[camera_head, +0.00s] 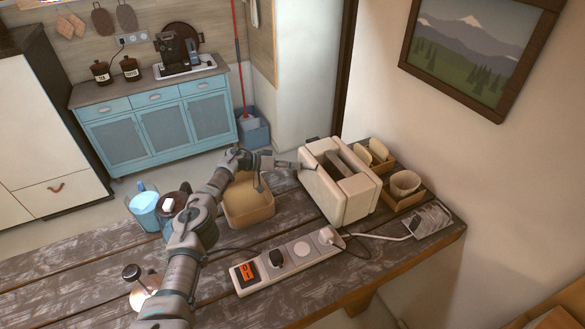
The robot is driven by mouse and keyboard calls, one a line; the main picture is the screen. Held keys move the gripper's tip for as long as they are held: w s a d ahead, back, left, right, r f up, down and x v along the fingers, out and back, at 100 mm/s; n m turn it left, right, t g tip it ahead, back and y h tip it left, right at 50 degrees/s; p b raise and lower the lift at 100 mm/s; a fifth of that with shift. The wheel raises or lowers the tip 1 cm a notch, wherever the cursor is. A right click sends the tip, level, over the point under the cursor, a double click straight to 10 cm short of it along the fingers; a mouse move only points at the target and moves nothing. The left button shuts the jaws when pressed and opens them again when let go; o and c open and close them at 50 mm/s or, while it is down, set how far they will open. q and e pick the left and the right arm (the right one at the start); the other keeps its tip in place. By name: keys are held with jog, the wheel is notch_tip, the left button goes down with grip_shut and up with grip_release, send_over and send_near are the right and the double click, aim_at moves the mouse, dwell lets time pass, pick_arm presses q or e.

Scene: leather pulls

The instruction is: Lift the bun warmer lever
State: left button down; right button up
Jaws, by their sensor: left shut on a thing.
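The cream bun warmer (348,205), shaped like a toaster, stands on the dark plank table toward the right. A brown piece shows in its top slot. My left arm reaches over the table from the bottom. My left gripper (292,164) is at the upper part of the bun warmer's left end, shut on the lever there. The lever is small and mostly hidden by the fingers, so its height is hard to tell. My right gripper is not in view.
A tan bin (249,203) stands beneath my left wrist. A power strip (288,262) with plugs and cables lies in front of the bun warmer. Wooden boxes (402,193) stand behind it on the right. A blue pitcher (146,209) stands left of my arm.

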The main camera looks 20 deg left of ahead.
pick_arm(q)
jog(key=shift+s+f, duration=0.15)
jog(key=shift+f, duration=0.35)
jog(key=c, duration=0.8)
grip_release()
jog(key=shift+a, duration=0.1)
jog(key=shift+r, duration=0.1)
jog(key=shift+a, duration=0.1)
notch_tip(320, 180, up, 10)
jog(key=shift+w, duration=0.2)
